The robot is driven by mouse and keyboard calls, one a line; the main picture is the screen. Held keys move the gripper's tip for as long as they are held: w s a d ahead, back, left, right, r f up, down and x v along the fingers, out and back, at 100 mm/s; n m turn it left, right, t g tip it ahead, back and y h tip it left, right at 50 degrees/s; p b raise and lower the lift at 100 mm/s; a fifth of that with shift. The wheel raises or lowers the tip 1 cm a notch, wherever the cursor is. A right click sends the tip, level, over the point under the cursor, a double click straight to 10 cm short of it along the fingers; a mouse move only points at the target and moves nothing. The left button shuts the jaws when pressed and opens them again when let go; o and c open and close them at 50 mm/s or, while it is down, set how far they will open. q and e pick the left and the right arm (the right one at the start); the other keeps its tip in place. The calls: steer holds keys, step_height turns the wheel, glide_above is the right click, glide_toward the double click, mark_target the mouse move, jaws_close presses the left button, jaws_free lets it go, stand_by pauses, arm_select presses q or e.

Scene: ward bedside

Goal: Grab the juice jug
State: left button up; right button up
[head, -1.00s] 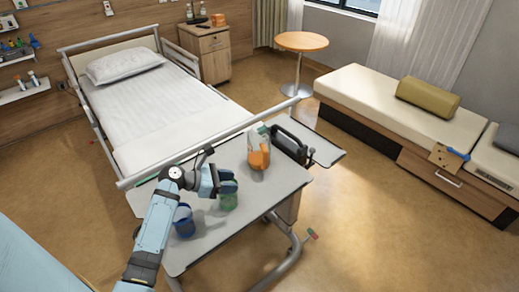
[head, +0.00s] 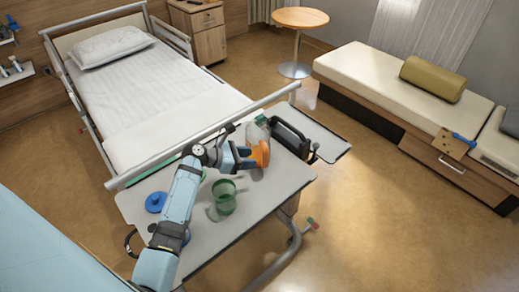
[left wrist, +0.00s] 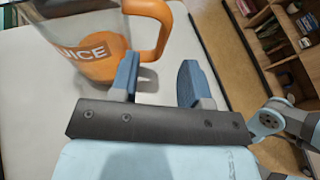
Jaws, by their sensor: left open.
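The juice jug (head: 262,133) is clear with an orange lower part and stands on the overbed table (head: 262,200). In the left wrist view the jug (left wrist: 85,45) fills the upper left, with part of a label and its orange handle (left wrist: 158,35) facing me. My left gripper (head: 247,158) is beside the jug in the head view. Its fingers (left wrist: 160,72) are open, with nothing held between them. The handle lies just beyond the fingertips, more toward the left finger; I cannot tell whether they touch. My right gripper is in no view.
A green cup (head: 224,197) stands in front of the jug. A blue round object (head: 155,202) lies left of my arm. A black handled object (head: 292,140) is close to the jug's right. The bed's end rail (head: 200,140) runs behind the table.

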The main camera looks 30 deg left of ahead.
mark_target(265, 167)
arm_select(q)
steer(key=x, duration=0.6)
steer(key=shift+w+d+f, duration=0.1)
steer(key=shift+w+d, duration=0.1)
steer(key=shift+d, duration=0.05)
jaws_close()
